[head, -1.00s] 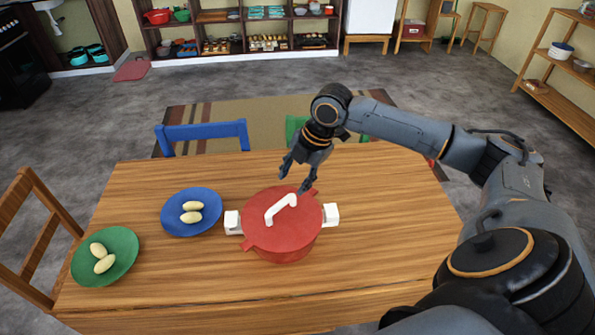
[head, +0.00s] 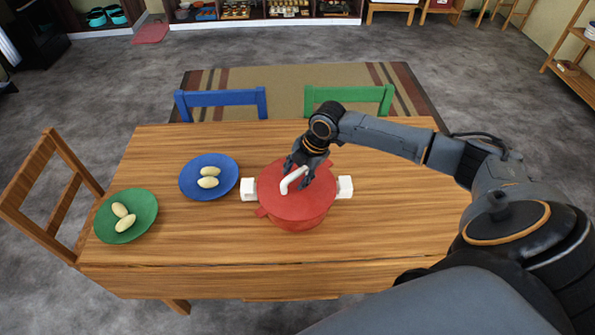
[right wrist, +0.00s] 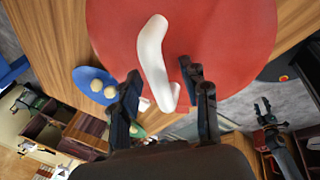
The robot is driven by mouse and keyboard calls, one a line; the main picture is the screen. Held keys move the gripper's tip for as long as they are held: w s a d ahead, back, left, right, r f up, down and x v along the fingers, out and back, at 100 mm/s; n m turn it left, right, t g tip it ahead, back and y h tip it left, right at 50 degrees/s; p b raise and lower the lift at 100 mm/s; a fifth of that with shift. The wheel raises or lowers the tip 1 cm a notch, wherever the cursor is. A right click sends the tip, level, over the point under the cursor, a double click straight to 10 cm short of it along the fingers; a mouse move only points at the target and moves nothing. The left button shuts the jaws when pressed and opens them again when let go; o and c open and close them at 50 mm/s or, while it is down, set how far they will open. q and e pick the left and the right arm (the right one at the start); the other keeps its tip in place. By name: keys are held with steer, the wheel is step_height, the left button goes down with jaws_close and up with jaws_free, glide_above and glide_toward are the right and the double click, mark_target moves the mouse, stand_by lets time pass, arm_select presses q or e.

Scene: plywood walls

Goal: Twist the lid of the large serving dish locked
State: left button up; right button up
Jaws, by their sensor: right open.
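The large serving dish (head: 297,222) is a red pot with white side handles, standing on the wooden table. Its red lid (head: 275,206) sits on it and has a white bar handle (head: 291,181). In the right wrist view the lid (right wrist: 235,35) fills the top and its white handle (right wrist: 152,55) runs between my fingers. My right gripper (head: 304,172) is open at the far end of the lid handle. In the right wrist view the open fingers (right wrist: 163,82) stand on either side of the handle's near end, apart from it.
A blue plate (head: 187,190) and a green plate (head: 105,228), each with two pale oval items, stand on the table (head: 200,250) left of the dish. A blue chair (head: 222,97) and a green chair (head: 350,95) are at the far edge. The table's front left is clear.

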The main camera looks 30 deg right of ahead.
jaws_close()
steer(key=shift+s+r+m+p, duration=0.1)
steer(key=shift+m+p, duration=0.2)
steer(key=shift+p, duration=0.3)
steer(key=shift+m+h+p, duration=0.3)
steer(key=shift+m+p, duration=0.7)
steer(key=shift+p, duration=0.2)
steer(key=shift+m+t+p, duration=0.3)
steer(key=shift+m+p, duration=0.2)
steer(key=shift+p, duration=0.25)
steer(key=shift+m+h+p, duration=0.4)
steer(key=shift+m+p, duration=0.3)
steer(key=shift+p, duration=0.1)
steer(key=shift+m, duration=0.3)
